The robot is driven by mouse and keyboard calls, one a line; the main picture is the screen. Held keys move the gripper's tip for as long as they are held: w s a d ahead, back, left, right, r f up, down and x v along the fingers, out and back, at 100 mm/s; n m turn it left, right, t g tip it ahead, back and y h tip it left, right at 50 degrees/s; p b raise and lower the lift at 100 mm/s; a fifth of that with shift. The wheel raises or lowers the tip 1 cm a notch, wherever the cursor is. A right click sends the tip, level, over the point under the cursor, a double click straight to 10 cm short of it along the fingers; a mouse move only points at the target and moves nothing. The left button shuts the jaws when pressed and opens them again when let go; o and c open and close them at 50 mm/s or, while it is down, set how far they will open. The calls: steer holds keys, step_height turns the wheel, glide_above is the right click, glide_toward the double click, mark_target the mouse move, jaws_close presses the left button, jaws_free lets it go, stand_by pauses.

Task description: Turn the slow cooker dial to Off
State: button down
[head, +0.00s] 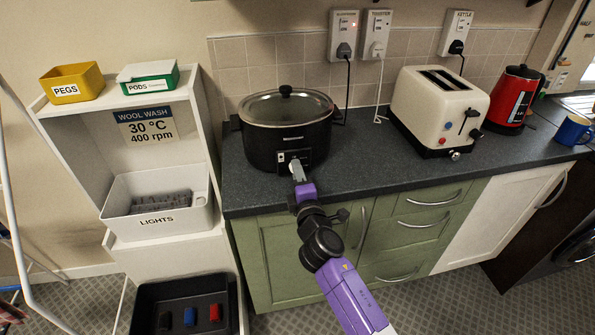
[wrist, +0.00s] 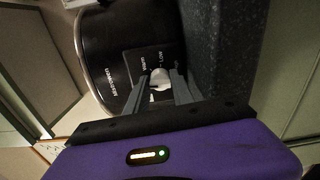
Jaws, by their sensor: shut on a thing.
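The slow cooker (head: 284,130) is black with a glass lid and stands on the dark worktop. Its light dial (wrist: 160,81) shows between my fingers in the wrist view, on a dark panel with the words "Warm" and "Low" beside it. My gripper (head: 296,167) reaches the cooker's front from below and is shut on the dial; it also shows in the wrist view (wrist: 161,88). The fingers hide part of the dial and panel, so I cannot tell which setting it points to.
A cream toaster (head: 436,105) and a red kettle (head: 512,95) stand to the right on the worktop (head: 375,165). A blue mug (head: 572,130) is farther right. White shelving (head: 165,210) with a "LIGHTS" bin (head: 157,222) stands left. Sockets with cords are on the wall behind.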

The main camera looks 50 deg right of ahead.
steer(key=shift+n, duration=0.6)
steer(key=c, duration=1.1)
jaws_free()
steer(key=shift+s+a, duration=0.1)
steer(key=b+v, duration=0.1)
steer(key=v, duration=0.6)
steer(key=shift+s+a, duration=0.2)
steer(key=shift+s, duration=0.05)
